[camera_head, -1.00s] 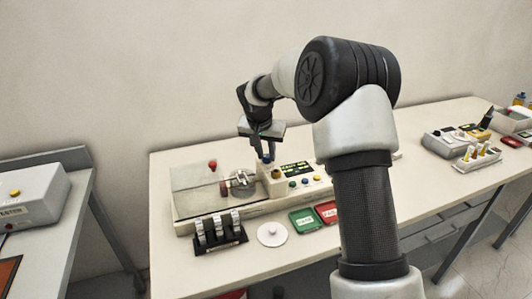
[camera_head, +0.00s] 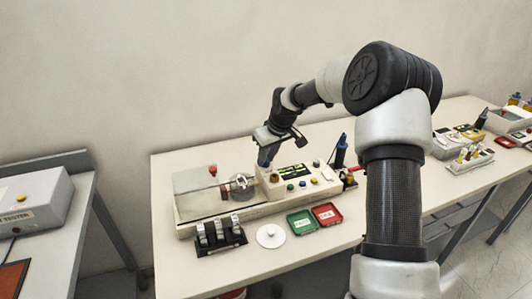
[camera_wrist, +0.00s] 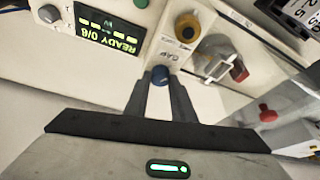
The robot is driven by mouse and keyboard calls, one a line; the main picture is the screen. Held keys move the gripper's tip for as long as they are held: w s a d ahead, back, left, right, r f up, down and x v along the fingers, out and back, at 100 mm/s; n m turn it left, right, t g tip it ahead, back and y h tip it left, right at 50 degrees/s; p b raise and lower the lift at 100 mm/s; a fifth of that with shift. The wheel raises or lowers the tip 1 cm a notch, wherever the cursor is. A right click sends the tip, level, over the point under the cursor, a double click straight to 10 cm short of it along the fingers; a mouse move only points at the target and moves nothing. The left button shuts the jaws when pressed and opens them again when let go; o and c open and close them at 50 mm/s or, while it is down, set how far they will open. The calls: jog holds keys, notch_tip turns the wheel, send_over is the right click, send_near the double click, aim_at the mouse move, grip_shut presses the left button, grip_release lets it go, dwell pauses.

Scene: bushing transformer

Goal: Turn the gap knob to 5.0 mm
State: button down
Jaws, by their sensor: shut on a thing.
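The gap knob is a small blue knob (camera_wrist: 160,75) beside a "GAP" label on the white tester unit (camera_wrist: 205,95). In the wrist view my gripper (camera_wrist: 160,88) has its two dark fingers on either side of the knob and is shut on it. In the head view my gripper (camera_head: 264,160) points down, tilted, at the left end of the tester's control box (camera_head: 312,192); its fingers hide the knob there. The green display (camera_wrist: 108,33) reads "READY 0/6". No gap value is readable.
A clear-topped chamber with a red knob (camera_head: 213,170) lies left of the control box. In front are a rack of several cups (camera_head: 220,234), a white disc (camera_head: 270,236), a green tray (camera_head: 301,222) and a red tray (camera_head: 327,213). A blue-handled tool (camera_head: 341,150) stands right.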

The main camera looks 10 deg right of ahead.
jog(key=n, duration=0.2)
jog(key=n+g+y+p, duration=0.1)
jog(key=n, duration=0.2)
jog(key=shift+d+n+g+y, duration=0.15)
jog(key=shift+n+g+y, duration=0.15)
dwell(0.4)
jog(key=c, duration=1.5)
grip_release()
jog(key=shift+w, duration=0.1)
jog(key=shift+r, duration=0.1)
jog(key=v, duration=1.7)
jog(key=shift+d+r, duration=0.1)
